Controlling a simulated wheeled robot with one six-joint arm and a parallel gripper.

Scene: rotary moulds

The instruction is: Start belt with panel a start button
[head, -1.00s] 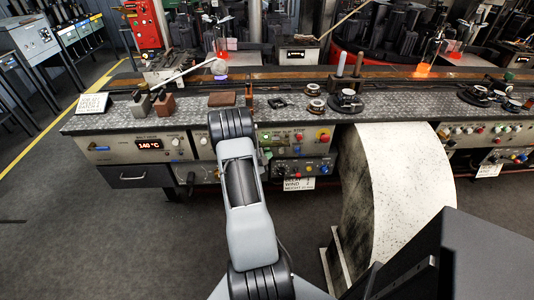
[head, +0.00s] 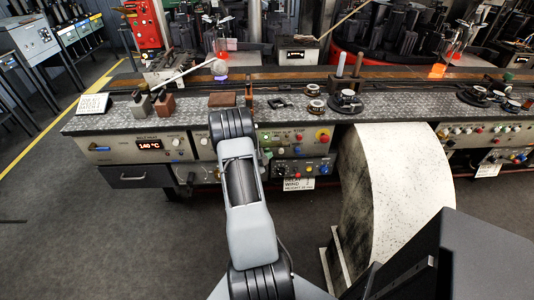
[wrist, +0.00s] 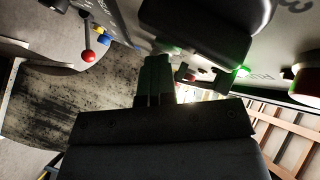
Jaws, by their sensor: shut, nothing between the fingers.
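The control panel (head: 295,141) on the bench front, with small lit green marks and a red mushroom knob (head: 322,136), stands just right of my arm in the head view. My gripper is mostly hidden behind my arm there. In the wrist view my gripper (wrist: 157,64) is shut and empty, its fingertips close to the panel face. A green-lit button (wrist: 243,71) glows to the right of the fingertips. The red knob (wrist: 306,86) is at the right edge. I cannot tell whether the fingertips touch anything. The start button's label is not readable.
A heat display (head: 150,145) reads 140 °C at left. A red-tipped lever (wrist: 89,56) sticks out in the wrist view. Blocks and rollers stand on the bench top (head: 190,107). Floor at left is clear.

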